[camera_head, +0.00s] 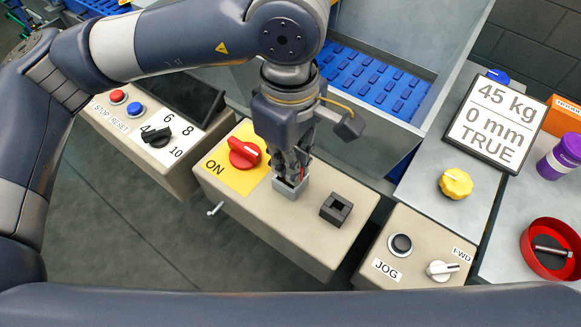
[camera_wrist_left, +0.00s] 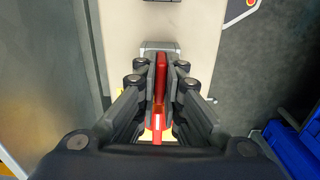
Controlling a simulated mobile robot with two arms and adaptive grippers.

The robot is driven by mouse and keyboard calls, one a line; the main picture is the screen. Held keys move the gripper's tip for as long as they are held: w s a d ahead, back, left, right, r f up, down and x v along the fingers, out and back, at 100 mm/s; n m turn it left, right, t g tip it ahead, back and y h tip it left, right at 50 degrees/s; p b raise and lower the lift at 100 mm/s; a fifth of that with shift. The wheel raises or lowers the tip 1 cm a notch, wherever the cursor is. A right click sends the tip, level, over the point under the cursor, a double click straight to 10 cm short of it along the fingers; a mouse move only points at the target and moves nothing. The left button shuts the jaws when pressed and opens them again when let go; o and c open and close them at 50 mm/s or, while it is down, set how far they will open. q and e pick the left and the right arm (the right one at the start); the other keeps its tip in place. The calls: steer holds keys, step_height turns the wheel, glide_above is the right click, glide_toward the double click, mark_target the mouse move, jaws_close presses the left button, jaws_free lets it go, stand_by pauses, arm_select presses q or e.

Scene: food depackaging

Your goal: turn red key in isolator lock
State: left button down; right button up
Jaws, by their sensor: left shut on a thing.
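My left gripper (camera_head: 291,170) points down at the grey isolator lock (camera_head: 290,188) on the beige box. In the left wrist view my left gripper (camera_wrist_left: 160,85) is shut on the red key (camera_wrist_left: 161,75), which lies between its fingers. The grey lock (camera_wrist_left: 160,47) shows just beyond the fingertips there. Whether the key sits fully in the lock is hidden by the fingers. My right gripper is not in view.
A red rotary switch (camera_head: 244,153) on a yellow ON plate sits left of the lock. A black square socket (camera_head: 336,208) is to the right. Near it are a JOG/FWD box (camera_head: 417,245), a yellow knob (camera_head: 456,184), a display (camera_head: 497,119) and a red dish (camera_head: 551,268).

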arm_select(q)
steer(key=shift+f, duration=0.1)
stand_by(0.3)
steer(key=shift+f+n+b, duration=0.1)
steer(key=shift+n+b, duration=0.5)
steer(key=shift+n, duration=0.3)
steer(key=shift+n+b, duration=0.5)
steer(key=shift+n, duration=0.5)
steer(key=shift+n+b, duration=0.4)
steer(key=shift+n, duration=0.3)
